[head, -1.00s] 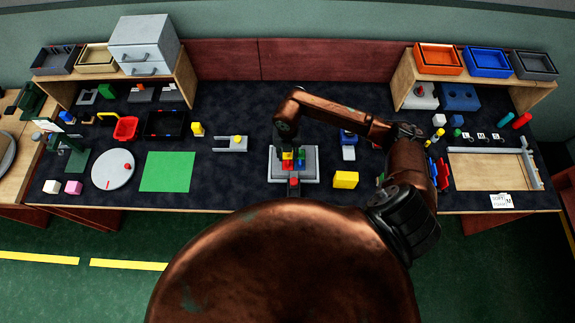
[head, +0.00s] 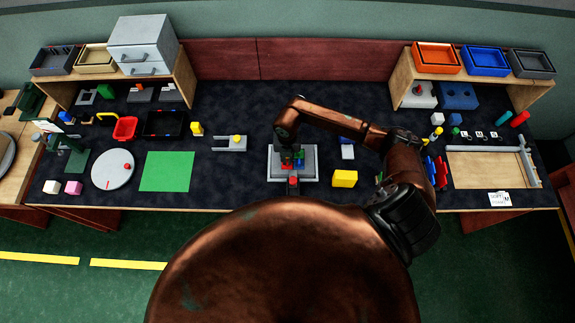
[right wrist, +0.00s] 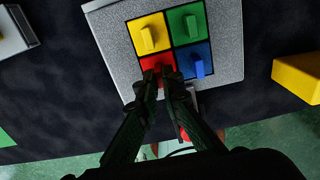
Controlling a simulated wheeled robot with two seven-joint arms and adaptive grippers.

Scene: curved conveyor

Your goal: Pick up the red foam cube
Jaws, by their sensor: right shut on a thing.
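The red foam cube (right wrist: 157,70) sits on the red quarter of a grey four-colour board, partly hidden by the fingers. My right gripper (right wrist: 163,79) is shut on it, the fingertips low over the board. In the head view the right gripper (head: 291,156) hangs over the board (head: 309,176) and hides much of it. Upright yellow (right wrist: 148,38), green (right wrist: 190,27) and blue (right wrist: 198,65) pieces stand on the other quarters, close to the fingers. My left gripper is not in view.
A red part (head: 293,181) sits at the board's front edge. A yellow block (head: 345,179) lies to the right and a grey holder (head: 230,144) to the left. A green mat (head: 167,171) lies further left. Dark tabletop between them is clear.

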